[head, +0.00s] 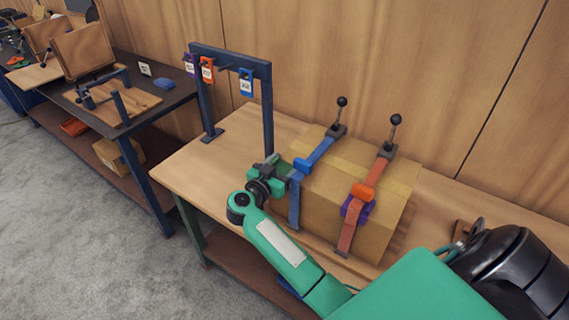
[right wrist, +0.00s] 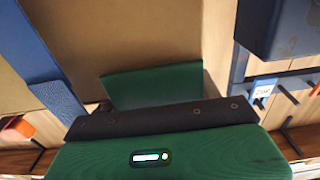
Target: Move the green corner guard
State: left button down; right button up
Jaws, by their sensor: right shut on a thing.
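The green corner guard (head: 283,168) is at the near left top edge of the cardboard box, beside the blue strap. It also shows as a dark green plate in the right wrist view (right wrist: 150,88), with cardboard behind it. My right gripper (head: 272,178) is shut on the guard; its fingertips are mostly hidden. I cannot tell whether the guard touches the box. The cardboard box (head: 330,205) stands on the wooden bench, with a blue strap (head: 318,155) and a red strap (head: 372,180) over it. My left gripper is not in view.
Orange (head: 363,192) and purple (head: 357,210) pieces sit at the red strap. Bare bench top (head: 200,165) lies left of the box. Another bench (head: 160,98) stands further left.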

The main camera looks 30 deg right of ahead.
jog(key=o, duration=1.1)
jog(key=shift+c, duration=0.2)
jog(key=shift+s+a+p, duration=0.1)
jog(key=shift+a+p, duration=0.2)
jog(key=p+v, duration=0.4)
jog(key=v, duration=0.9)
jog(key=shift+p, duration=0.4)
jog(key=shift+a, duration=0.1)
